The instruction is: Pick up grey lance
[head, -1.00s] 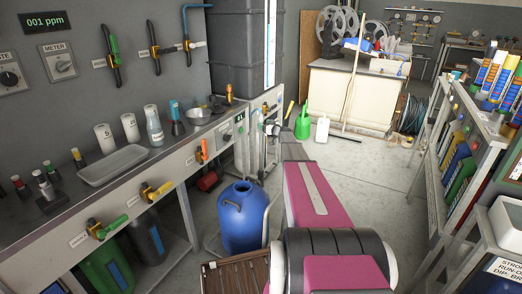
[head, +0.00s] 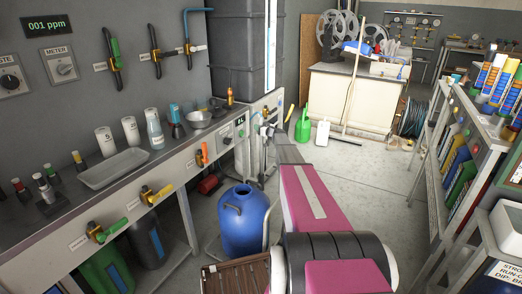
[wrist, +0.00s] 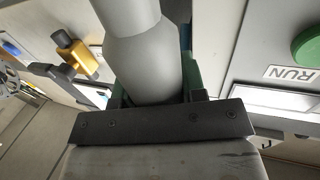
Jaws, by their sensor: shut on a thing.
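The grey lance (wrist: 143,60) fills the upper middle of the wrist view as a thick, smooth grey body that narrows towards the top. My gripper (wrist: 155,98) is shut on it, with a dark finger at each side of its lower end. The far end of the lance runs out of the wrist view. In the head view my gripper (head: 267,131) is small, at the end of my pink and grey arm, in front of the right end of the bench. The lance is too small there to make out clearly.
A blue drum (head: 243,222) stands on the floor left of my arm. The bench (head: 150,185) along the left wall carries a tray (head: 113,168), beakers and valves. A green can (head: 303,126) and a white jug (head: 322,132) stand behind. Floor right of my arm is clear.

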